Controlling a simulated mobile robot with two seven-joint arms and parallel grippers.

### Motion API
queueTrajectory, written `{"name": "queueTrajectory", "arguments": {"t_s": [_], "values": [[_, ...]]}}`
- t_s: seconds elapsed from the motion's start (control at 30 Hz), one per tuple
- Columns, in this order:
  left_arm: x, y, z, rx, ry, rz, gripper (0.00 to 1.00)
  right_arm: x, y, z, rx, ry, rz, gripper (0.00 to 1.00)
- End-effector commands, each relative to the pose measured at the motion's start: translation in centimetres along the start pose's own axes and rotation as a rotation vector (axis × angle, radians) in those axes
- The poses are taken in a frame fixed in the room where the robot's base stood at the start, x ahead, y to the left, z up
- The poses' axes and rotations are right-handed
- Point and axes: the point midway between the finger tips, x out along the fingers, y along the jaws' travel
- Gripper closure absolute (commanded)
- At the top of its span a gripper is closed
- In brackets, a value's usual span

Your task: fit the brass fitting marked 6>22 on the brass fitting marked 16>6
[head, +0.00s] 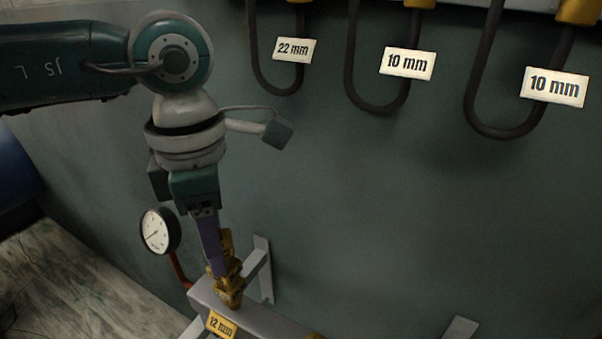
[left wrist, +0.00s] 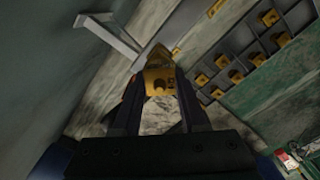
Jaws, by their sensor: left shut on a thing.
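My left gripper (head: 217,262) comes down from above and is shut on a brass fitting (head: 228,243). In the left wrist view this brass fitting (left wrist: 160,80) sits between the two fingers, with dark marks on its face that I cannot read in full. Right below it in the head view, a brass piece (head: 231,295) stands on the grey rail above a 12 mm tag. The two brass pieces overlap in the picture, and I cannot tell whether they touch. No 6>22 or 16>6 marking is readable. My right gripper is not in view.
A grey rail (head: 265,324) on white brackets carries a yellow 12 mm tag (head: 221,325). A pressure gauge (head: 160,231) stands left of the gripper. Dark hoses tagged 22 mm (head: 293,49) and 10 mm hang above. The wrist view shows a compartment rack (left wrist: 247,60) with several brass fittings.

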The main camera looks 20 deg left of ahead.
Motion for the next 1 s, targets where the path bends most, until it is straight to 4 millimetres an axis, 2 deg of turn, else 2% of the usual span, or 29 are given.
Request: {"name": "queueTrajectory", "arguments": {"t_s": [0.27, 0.3, 0.6, 0.87, 1.0], "values": [[0.8, 0.0, 0.0, 0.0, 0.0, 0.001, 1.0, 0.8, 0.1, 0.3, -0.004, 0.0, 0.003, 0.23], [0.7, 0.0, 0.0, 0.0, -0.001, 0.001, 0.56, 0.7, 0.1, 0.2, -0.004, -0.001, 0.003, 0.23], [0.6, 0.0, 0.0, 0.0, 0.0, 0.0, 0.23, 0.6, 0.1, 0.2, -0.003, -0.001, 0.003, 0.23], [0.5, 0.0, 0.0, 0.0, 0.0, 0.0, 0.23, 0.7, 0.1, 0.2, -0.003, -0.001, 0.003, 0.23], [-0.9, 0.1, 0.1, 0.001, -0.003, 0.002, 0.23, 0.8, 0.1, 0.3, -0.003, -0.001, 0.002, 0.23]]}}
